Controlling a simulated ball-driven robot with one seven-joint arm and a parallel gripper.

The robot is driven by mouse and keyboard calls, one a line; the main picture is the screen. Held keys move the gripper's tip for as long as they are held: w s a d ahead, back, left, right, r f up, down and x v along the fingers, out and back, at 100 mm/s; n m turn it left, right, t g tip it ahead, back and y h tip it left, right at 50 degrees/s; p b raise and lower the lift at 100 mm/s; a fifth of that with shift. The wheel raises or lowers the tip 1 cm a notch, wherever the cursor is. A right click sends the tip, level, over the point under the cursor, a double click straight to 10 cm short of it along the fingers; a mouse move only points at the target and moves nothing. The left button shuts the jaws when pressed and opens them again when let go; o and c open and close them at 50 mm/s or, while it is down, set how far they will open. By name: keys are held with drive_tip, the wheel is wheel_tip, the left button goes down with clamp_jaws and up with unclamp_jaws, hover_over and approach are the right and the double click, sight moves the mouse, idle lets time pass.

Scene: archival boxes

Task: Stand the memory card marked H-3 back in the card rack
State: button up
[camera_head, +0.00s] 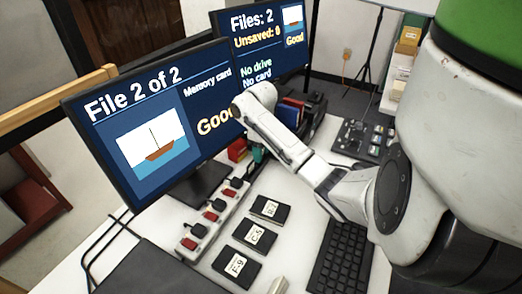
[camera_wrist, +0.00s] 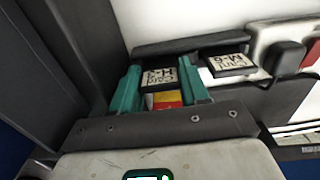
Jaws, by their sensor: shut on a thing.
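My gripper shows in the wrist view (camera_wrist: 160,85) with its two teal fingers shut on a dark card with a white label, the memory card H-3 (camera_wrist: 160,76). The label appears upside down; the H reads, the digit is hard to make out. In the head view my gripper (camera_head: 257,153) is low over the desk beside the near monitor, partly hidden by my arm, and the card is not clear there. I cannot tell whether the card touches anything below. A black holder with blue and red upright items (camera_head: 292,108) stands behind my arm; I cannot tell if it is the card rack.
A dark card marked M-6 (camera_wrist: 228,61) lies right of the held card. Several labelled cards, one marked C-5 (camera_head: 254,235), lie on the white desk. A power strip (camera_head: 212,215) with plugs, a keyboard (camera_head: 341,258) and the near monitor (camera_head: 150,125) are close by.

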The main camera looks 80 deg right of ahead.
drive_tip(key=shift+f, duration=0.2)
drive_tip(key=o, duration=1.2)
drive_tip(key=shift+r, duration=0.1)
wheel_tip(320, 180, up, 9)
drive_tip(key=p, duration=0.4)
drive_tip(key=shift+r+p, duration=0.1)
drive_tip(key=shift+p, duration=0.2)
drive_tip(key=shift+a+r+p, duration=0.1)
drive_tip(key=shift+r+p, duration=0.55)
drive_tip(key=shift+r, duration=0.1)
